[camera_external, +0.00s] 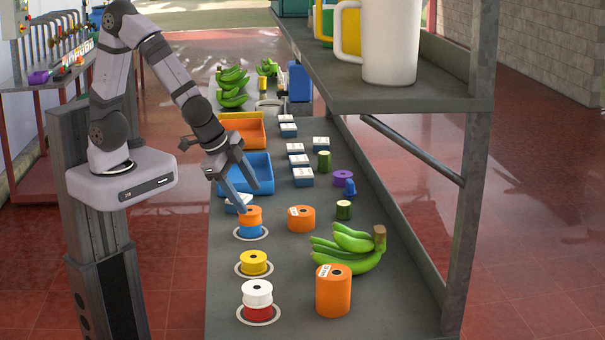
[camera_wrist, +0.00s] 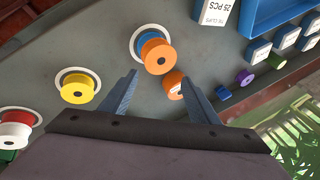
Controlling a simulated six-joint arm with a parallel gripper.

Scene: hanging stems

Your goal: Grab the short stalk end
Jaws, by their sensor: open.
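A hand of green bananas (camera_external: 345,250) lies on the bench at the right, with a short brown stalk end (camera_external: 379,238) sticking up at its right side. Two short dark green cylinders with pale tops, one nearer (camera_external: 343,211) and one farther (camera_external: 324,162), stand on the bench. My gripper (camera_external: 250,200) is open and empty above the orange-and-blue spools. In the wrist view, the open fingers (camera_wrist: 160,77) point towards the orange spool (camera_wrist: 158,52) and an orange roll (camera_wrist: 174,84). I cannot make out the banana stalk in the wrist view.
Yellow spools (camera_external: 254,262) and red-and-white spools (camera_external: 258,300) stand along the left edge. Orange rolls stand at the front (camera_external: 333,290) and middle (camera_external: 301,218). A blue bin (camera_external: 258,172) is behind. A raised shelf (camera_external: 410,95) with mugs overhangs the right side on a post (camera_external: 466,220).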

